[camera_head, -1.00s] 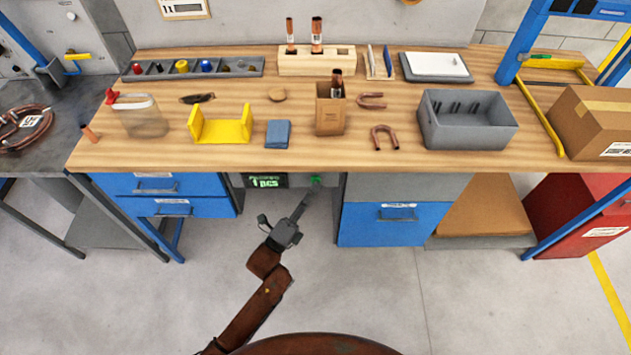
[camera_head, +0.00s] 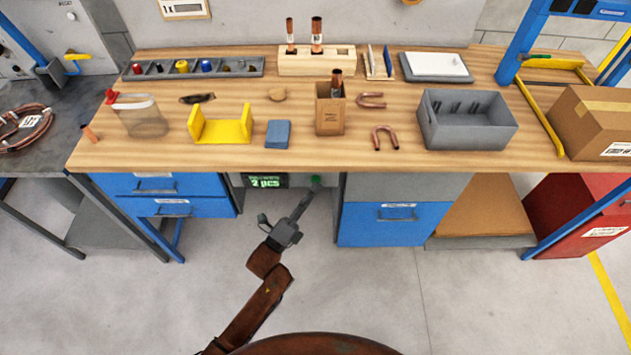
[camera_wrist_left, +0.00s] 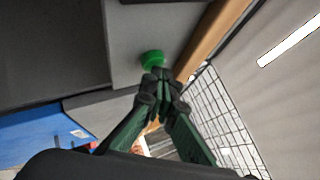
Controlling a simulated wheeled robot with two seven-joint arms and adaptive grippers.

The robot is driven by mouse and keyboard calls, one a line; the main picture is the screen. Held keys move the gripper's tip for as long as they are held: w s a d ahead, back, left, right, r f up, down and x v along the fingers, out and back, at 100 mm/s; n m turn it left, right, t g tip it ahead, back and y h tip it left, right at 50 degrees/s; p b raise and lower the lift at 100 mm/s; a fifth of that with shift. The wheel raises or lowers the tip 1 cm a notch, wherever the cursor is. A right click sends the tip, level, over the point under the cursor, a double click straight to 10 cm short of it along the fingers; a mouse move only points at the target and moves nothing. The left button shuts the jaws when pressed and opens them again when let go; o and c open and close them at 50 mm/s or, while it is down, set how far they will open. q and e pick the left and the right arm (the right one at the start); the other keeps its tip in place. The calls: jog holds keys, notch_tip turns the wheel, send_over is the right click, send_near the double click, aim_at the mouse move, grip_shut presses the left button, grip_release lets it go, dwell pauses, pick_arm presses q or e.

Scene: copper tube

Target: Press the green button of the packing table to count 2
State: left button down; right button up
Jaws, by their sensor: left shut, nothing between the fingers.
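The packing table (camera_head: 350,162) has a front panel below its top edge. On it a small display (camera_head: 266,181) reads "2 pcs" in green. The green button (camera_head: 316,181) sits just right of the display; it also shows in the left wrist view (camera_wrist_left: 152,59). My left gripper (camera_head: 308,196) is shut and empty, its fingertips at the button. In the left wrist view its fingertips (camera_wrist_left: 158,76) overlap the button's lower edge; whether they touch it I cannot tell. My right gripper is not in view.
On the table stand a wooden block with copper tubes (camera_head: 317,62), a cardboard box (camera_head: 331,112), a yellow holder (camera_head: 221,128) and a grey bin (camera_head: 467,120). Blue drawers (camera_head: 394,224) flank the panel. The floor in front is clear.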

pick_arm(q)
jog(key=shift+s, duration=0.75)
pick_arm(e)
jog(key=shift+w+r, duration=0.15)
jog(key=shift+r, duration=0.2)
pick_arm(q)
jog(key=s+p, duration=0.2)
jog(key=s, duration=0.3)
jog(key=shift+p, duration=0.3)
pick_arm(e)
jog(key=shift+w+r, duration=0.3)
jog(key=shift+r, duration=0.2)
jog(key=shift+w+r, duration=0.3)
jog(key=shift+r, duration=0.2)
